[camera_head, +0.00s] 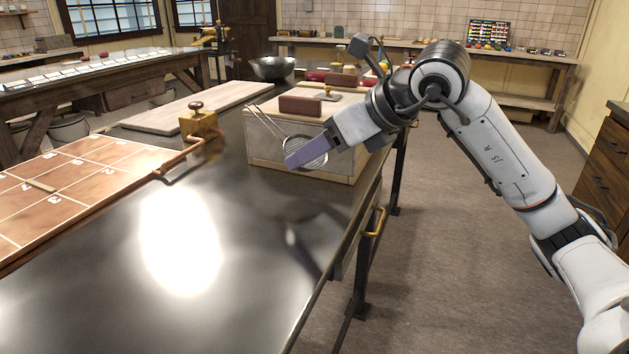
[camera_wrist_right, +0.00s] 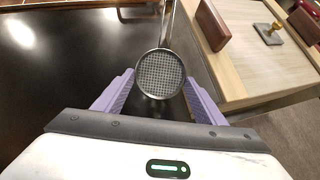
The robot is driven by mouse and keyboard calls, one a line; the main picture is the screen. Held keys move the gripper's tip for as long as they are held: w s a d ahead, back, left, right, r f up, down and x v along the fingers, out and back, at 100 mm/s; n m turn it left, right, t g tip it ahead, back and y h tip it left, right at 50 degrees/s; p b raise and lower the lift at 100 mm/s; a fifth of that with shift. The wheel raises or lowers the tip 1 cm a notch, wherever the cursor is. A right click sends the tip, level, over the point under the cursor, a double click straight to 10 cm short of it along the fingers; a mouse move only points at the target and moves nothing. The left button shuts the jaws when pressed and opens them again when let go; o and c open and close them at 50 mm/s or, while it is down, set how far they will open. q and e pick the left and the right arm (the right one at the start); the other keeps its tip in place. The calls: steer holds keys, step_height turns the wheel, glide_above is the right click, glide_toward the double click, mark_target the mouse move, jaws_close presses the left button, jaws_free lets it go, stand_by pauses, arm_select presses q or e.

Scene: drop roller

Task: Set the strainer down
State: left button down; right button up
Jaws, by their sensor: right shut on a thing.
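The strainer (camera_head: 319,160) has a round wire-mesh bowl and a thin metal handle. My right gripper (camera_head: 305,156) is shut on it, with purple fingers on either side of the bowl. In the right wrist view the strainer (camera_wrist_right: 160,73) sits between the two fingers (camera_wrist_right: 158,88), its handle pointing away. In the head view the handle slants up and left, in front of the pale wooden box. The strainer appears to be held above the dark shiny tabletop (camera_head: 110,290); one finger hides part of the bowl. My left gripper is not in view.
The pale wooden box (camera_head: 265,155) stands close behind the strainer, with a brown block (camera_head: 301,106) on top. A copper-coloured gridded board (camera_head: 75,185) lies at left, near a brass block with a knob (camera_head: 199,127). The front tabletop is clear.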

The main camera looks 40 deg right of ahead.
steer(key=shift+f, duration=0.95)
steer(key=shift+f+b, duration=0.55)
steer(key=shift+f, duration=1.15)
steer(key=shift+f, duration=0.1)
